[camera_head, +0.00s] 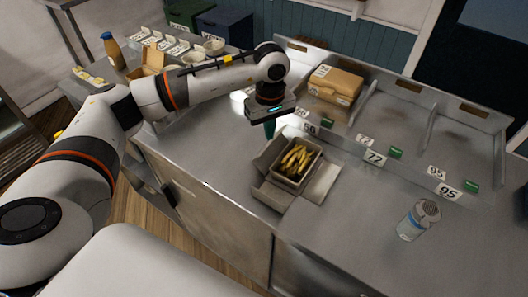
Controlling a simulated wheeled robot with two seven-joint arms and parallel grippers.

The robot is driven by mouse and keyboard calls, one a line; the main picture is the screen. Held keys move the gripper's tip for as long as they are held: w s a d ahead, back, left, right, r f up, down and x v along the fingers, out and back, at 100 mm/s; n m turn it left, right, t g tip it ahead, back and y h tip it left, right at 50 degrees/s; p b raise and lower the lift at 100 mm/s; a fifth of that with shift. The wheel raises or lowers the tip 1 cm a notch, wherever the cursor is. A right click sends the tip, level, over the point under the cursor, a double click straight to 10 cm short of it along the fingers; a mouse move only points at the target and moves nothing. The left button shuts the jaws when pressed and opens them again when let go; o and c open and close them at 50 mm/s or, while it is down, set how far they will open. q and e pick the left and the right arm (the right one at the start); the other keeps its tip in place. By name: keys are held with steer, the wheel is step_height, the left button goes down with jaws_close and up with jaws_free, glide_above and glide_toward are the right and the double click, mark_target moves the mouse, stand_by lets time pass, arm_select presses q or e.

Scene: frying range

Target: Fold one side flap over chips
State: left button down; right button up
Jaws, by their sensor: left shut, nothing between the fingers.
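An open box (291,179) with chips (297,158) in it sits on the steel counter. Its flaps are spread outward: one lies toward the lower left, one toward the upper left and a pale one on the right. My left gripper (269,132) is above and just behind the box, pointing down, with its fingers shut and empty. Whether its fingertips touch the far flap I cannot tell. My right gripper is not in view.
A closed brown box (335,84) stands in a back bay of the steel counter (360,215). Number cards and green tags line the bays. A bottle (113,50) and several small containers are at the back left.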

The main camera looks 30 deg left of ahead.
arm_select(q)
steer(key=shift+d+r, duration=0.1)
steer(key=shift+d, duration=0.15)
steer(key=shift+d+r, duration=0.25)
steer(key=shift+d, duration=1)
steer(key=shift+s, duration=0.1)
steer(key=shift+d, duration=0.1)
steer(key=shift+d+f+b, duration=0.2)
steer(key=shift+d+b, duration=0.2)
steer(key=shift+d, duration=0.5)
step_height(320, 180, up, 8)
steer(key=p, duration=0.3)
steer(key=shift+p, duration=0.3)
